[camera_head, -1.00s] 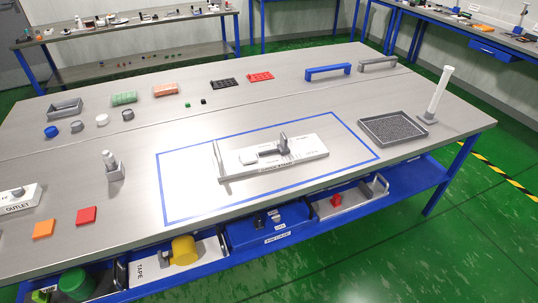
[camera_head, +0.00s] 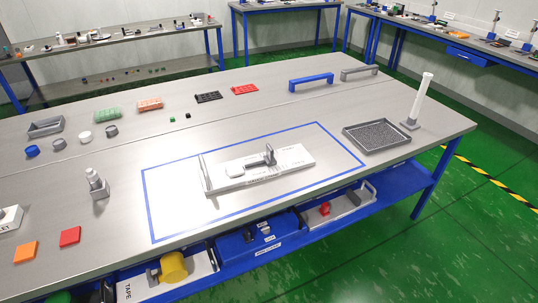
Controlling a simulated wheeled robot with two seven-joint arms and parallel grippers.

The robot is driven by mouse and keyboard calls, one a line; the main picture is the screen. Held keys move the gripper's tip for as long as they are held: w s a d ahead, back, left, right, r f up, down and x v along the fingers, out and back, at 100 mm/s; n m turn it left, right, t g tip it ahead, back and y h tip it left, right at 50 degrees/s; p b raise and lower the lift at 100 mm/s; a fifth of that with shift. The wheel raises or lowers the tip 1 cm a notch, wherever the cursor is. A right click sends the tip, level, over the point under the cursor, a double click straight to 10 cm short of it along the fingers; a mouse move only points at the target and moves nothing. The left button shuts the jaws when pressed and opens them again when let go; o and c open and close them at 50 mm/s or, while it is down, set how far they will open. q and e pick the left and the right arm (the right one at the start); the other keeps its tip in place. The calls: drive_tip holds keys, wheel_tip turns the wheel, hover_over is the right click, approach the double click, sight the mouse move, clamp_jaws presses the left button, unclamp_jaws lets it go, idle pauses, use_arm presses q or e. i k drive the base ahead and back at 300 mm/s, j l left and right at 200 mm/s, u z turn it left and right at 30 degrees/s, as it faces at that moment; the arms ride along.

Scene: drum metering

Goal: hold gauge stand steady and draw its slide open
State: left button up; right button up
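The gauge stand appears to be the white and grey device (camera_head: 258,168) lying inside the blue taped rectangle on the table. It has an upright grey plate (camera_head: 205,174) at its left end. A grey upright piece (camera_head: 270,155) stands near its middle, beside a small white block (camera_head: 235,169). Its printed labels are too small to read, and I cannot tell how far its slide is open. Neither of my grippers is in view, and nothing touches the device.
A grey tray of dark granules (camera_head: 376,149) and a white column on a base (camera_head: 420,100) stand at the right. A grey stand (camera_head: 97,184), a red square (camera_head: 70,237) and an orange square (camera_head: 25,252) are at the left. Blue and grey handles (camera_head: 312,82) lie behind. Around the device is clear.

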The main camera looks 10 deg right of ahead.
sight(270, 160)
drive_tip(key=i+l+u, duration=0.2)
drive_tip(key=i+l, duration=0.25)
drive_tip(key=l, duration=0.15)
drive_tip(key=i+l, duration=0.15)
drive_tip(key=l, duration=0.2)
drive_tip(key=i+l+u, duration=0.25)
drive_tip(key=i+l, duration=0.15)
drive_tip(key=l, duration=0.3)
